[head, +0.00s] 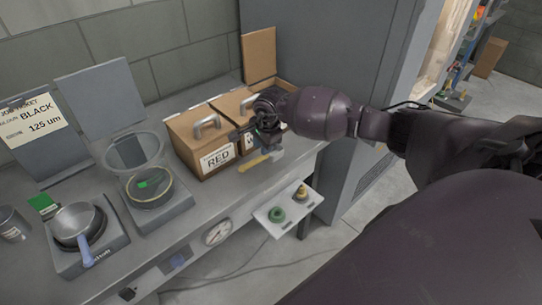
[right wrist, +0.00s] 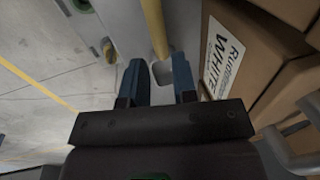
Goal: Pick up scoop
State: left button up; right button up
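The scoop (head: 252,164) has a yellow handle and lies on the grey bench in front of the lidded cardboard boxes. In the right wrist view its yellow handle (right wrist: 153,28) runs down from the top edge toward a pale end lying between and beyond the fingertips. My right gripper (head: 267,146) reaches over the bench from the right, above the scoop's right end. In the right wrist view its two blue fingers (right wrist: 160,80) are apart, with nothing clearly held between them. The gripper partly hides the scoop in the head view. My left gripper is not in view.
The box marked RED (head: 217,160) and the box marked WHITE (right wrist: 222,58) stand close to the gripper. A small white shelf (head: 287,212) with green and yellow buttons juts from the bench front.

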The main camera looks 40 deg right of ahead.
aim_at(260, 157)
jog(key=shift+w+a+f, duration=0.1)
jog(key=shift+w+f, duration=0.1)
jog(key=shift+f, duration=0.95)
jog(key=shift+w+f, duration=0.2)
jog(key=shift+f, duration=0.95)
jog(key=shift+w+a+f, duration=0.1)
jog(key=shift+w+f, duration=0.1)
jog(key=shift+f, duration=0.95)
grip_shut()
